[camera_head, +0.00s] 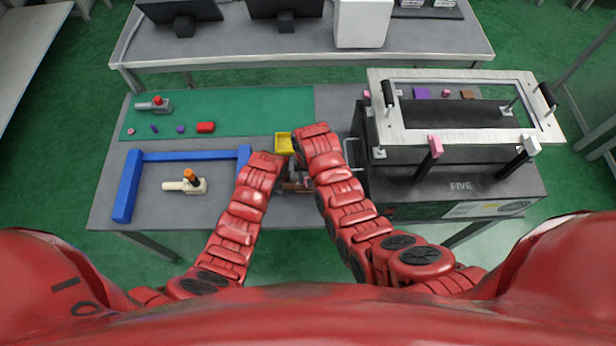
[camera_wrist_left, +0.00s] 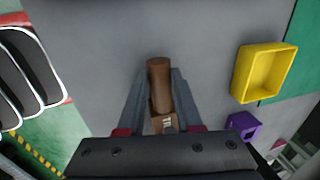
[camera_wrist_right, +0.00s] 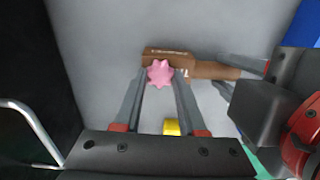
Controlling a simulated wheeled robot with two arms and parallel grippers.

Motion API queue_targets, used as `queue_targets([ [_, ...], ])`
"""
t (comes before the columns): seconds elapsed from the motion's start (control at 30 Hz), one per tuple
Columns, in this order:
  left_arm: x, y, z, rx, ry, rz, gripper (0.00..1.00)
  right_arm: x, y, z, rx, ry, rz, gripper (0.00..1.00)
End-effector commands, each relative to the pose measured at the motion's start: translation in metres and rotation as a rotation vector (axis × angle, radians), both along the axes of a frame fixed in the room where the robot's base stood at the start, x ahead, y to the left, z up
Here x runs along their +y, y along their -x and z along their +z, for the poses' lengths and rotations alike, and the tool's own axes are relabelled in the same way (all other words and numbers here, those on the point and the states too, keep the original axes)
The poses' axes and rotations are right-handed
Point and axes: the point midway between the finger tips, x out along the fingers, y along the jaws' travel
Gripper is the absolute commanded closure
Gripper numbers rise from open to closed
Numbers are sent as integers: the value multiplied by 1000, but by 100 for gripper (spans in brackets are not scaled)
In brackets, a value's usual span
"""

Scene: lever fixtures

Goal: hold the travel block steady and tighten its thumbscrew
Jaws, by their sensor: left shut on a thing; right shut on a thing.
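The travel block (camera_wrist_right: 165,54) is brown, with a round brown handle (camera_wrist_left: 160,80) at one end. My left gripper (camera_wrist_left: 162,74) is shut on the handle, one finger on each side. A pink star-shaped thumbscrew (camera_wrist_right: 160,74) sits on the block. My right gripper (camera_wrist_right: 161,78) is shut on the thumbscrew, its fingers on either side. In the right wrist view the left gripper's fingers show on the handle at the right. In the head view my two forearms mostly hide the block.
A yellow tray (camera_head: 284,144) lies just beyond the grippers, and a purple piece (camera_wrist_left: 242,126) shows near it. A blue frame (camera_head: 127,190) and an orange-knobbed lever fixture (camera_head: 187,183) are at left. A black machine with a pale frame (camera_head: 390,120) stands close at right.

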Motion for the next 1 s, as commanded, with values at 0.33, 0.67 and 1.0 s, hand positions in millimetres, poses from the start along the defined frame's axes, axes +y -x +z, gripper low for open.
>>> queue_targets([
  [0.33,-1,0,0,0,3,-2,100,-1,0,0,0,-1,-320,100],
  [0.67,-1,0,0,0,2,-1,100,0,1,0,1,-2,-551,100],
  [1.0,-1,0,0,0,2,-1,100,-1,1,0,0,-1,-661,100],
])
